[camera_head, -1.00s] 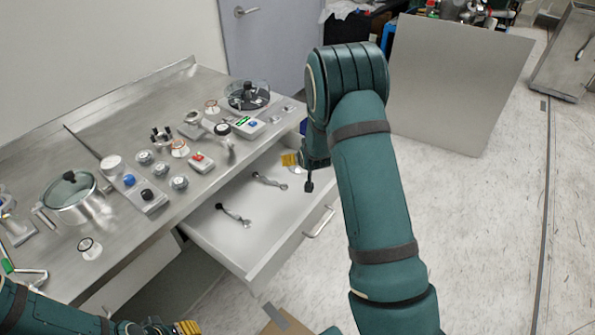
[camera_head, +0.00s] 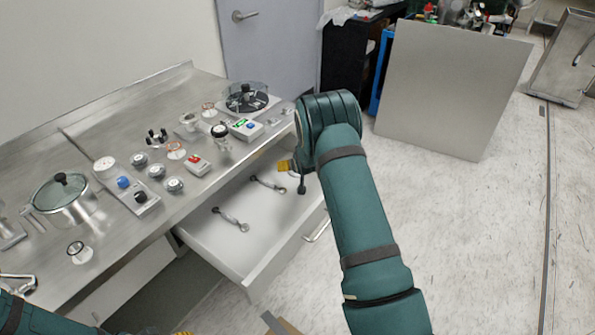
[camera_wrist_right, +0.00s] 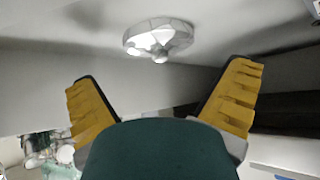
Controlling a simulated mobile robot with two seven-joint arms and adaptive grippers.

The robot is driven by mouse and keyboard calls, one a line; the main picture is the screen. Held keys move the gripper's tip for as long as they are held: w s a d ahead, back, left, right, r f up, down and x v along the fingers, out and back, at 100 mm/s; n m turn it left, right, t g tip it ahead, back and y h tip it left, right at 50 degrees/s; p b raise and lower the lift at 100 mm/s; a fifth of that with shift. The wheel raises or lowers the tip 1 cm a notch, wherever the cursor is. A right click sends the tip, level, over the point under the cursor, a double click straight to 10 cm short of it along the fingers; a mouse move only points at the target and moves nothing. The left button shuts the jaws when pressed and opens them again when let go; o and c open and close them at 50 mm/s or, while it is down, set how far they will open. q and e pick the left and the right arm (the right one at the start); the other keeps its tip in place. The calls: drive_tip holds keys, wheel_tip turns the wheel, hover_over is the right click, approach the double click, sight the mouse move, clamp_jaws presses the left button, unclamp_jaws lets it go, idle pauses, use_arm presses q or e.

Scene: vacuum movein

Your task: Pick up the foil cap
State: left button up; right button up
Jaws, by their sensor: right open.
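A silvery faceted disc, seemingly the foil cap (camera_wrist_right: 160,36), lies on a grey surface in the right wrist view, near the top middle. It sits beyond my fingertips and between their lines, not touching either. My right gripper (camera_wrist_right: 165,72) is open and empty, its two yellow-padded fingers spread wide. In the head view a yellow part of the right gripper (camera_head: 285,167) shows at the far end of the open drawer (camera_head: 215,242). The cap cannot be made out there, where my arm covers part of the drawer. Only a yellow sliver of my left gripper (camera_head: 183,333) shows at the bottom edge.
Two small handled tools (camera_head: 231,219) (camera_head: 268,184) lie in the drawer.

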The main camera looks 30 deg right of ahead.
drive_tip(key=x, duration=0.3)
drive_tip(key=shift+w+f+b, duration=0.1)
drive_tip(key=shift+f+b, duration=0.05)
drive_tip(key=shift+b, duration=0.15)
drive_tip(key=c, duration=1.7)
